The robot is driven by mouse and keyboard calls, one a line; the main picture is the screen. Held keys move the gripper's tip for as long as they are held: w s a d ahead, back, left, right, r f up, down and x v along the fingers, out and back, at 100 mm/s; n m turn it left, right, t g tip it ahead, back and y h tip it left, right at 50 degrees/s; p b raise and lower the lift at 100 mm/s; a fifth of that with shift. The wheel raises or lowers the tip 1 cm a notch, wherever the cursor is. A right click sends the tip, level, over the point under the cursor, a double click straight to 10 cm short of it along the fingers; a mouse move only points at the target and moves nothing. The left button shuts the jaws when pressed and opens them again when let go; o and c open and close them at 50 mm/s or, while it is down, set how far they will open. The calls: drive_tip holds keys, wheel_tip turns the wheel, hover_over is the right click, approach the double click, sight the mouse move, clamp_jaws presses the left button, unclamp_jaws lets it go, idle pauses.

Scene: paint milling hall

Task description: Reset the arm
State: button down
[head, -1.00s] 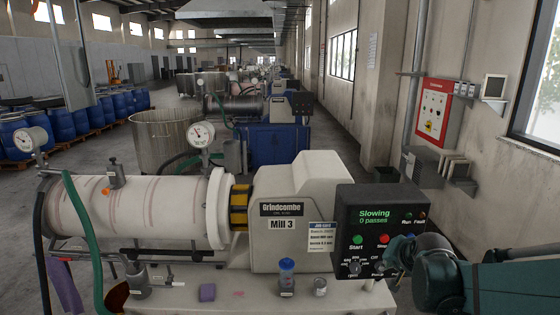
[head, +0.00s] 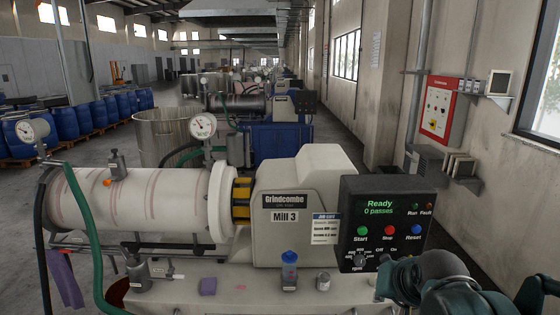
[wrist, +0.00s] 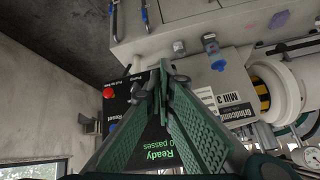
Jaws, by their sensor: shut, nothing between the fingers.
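My gripper (wrist: 166,72) shows in the wrist view with its two green fingers meeting at the tips, shut and empty, in front of the black control box (wrist: 140,125). In the head view my gripper (head: 384,284) is at the lower right, just below the control box (head: 350,212), partly hidden by my arm. The box's display (head: 380,206) reads "Ready, 0 passes". Below it are a green Start button (head: 362,231), a red Stop button (head: 388,232) and a blue Reset button (head: 413,231). Whether the fingertips touch the box cannot be told.
Mill 3 (head: 305,185) stands left of the box, with its white drum (head: 135,205) further left. A blue-capped bottle (head: 289,272), a small jar (head: 323,281) and a purple sponge (head: 207,286) are on its bench. A red panel (head: 438,110) hangs on the right wall.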

drive_tip(key=s+a+f+n+b, duration=0.1)
drive_tip(key=s+a+f, duration=0.1)
drive_tip(key=s, duration=0.4)
drive_tip(key=s+a+f+n+b, duration=0.2)
drive_tip(key=s, duration=0.4)
drive_tip(key=shift+s+g, duration=0.15)
drive_tip(key=shift+g, duration=0.25)
drive_tip(key=c, duration=3.1)
unclamp_jaws()
drive_tip(key=shift+a, duration=0.1)
drive_tip(key=shift+c, duration=0.2)
